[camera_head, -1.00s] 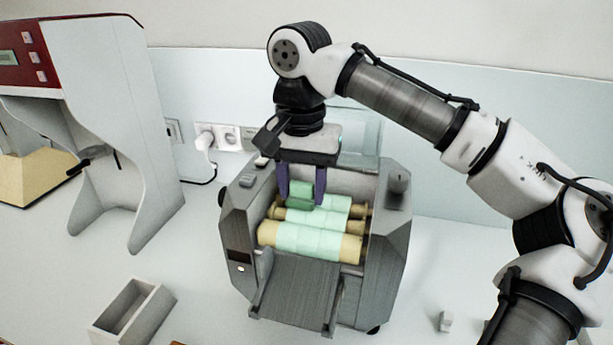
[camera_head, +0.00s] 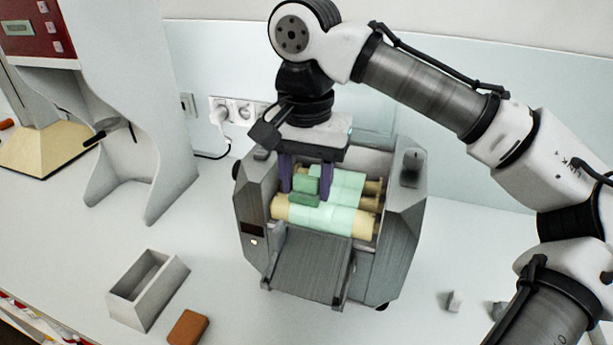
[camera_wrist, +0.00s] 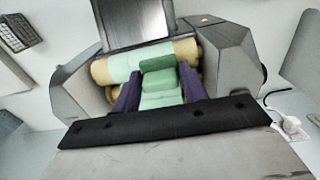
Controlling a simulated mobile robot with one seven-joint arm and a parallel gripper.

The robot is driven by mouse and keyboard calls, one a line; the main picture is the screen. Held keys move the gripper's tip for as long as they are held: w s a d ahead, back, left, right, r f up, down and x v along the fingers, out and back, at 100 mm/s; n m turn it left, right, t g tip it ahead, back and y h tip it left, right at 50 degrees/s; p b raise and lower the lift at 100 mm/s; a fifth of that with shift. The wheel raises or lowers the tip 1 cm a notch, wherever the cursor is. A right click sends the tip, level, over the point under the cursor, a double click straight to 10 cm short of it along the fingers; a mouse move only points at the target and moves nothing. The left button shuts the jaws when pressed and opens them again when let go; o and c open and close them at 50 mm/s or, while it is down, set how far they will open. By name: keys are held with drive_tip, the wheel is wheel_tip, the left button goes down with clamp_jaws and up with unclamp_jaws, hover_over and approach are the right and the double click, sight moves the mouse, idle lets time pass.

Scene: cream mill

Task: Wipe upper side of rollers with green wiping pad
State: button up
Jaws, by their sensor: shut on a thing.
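The mill (camera_head: 398,225) is a grey machine on the bench with parallel tan rollers. Pale mint-green material covers the middle of the front roller (camera_head: 340,219) and those behind it. My gripper (camera_head: 305,184) has purple fingers pointing down and is shut on the green wiping pad (camera_head: 304,199). The pad is at the upper rear side of the front roller; I cannot tell whether it touches. In the wrist view the pad (camera_wrist: 161,78) sits between the fingers (camera_wrist: 158,92), with the front roller (camera_wrist: 104,72) beyond it. The fingers and pad hide part of the rollers.
Grey side housings of the mill flank the rollers closely, and a sloping tray (camera_head: 308,266) is in front. An open grey box (camera_head: 146,290) and a brown block (camera_head: 188,327) lie at front left. A tall red-and-white machine (camera_head: 125,100) stands left. Small pieces (camera_head: 454,301) lie right.

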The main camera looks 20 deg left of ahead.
drive_tip(key=shift+f, duration=0.55)
drive_tip(key=shift+w+r, duration=0.1)
drive_tip(key=shift+w, duration=0.05)
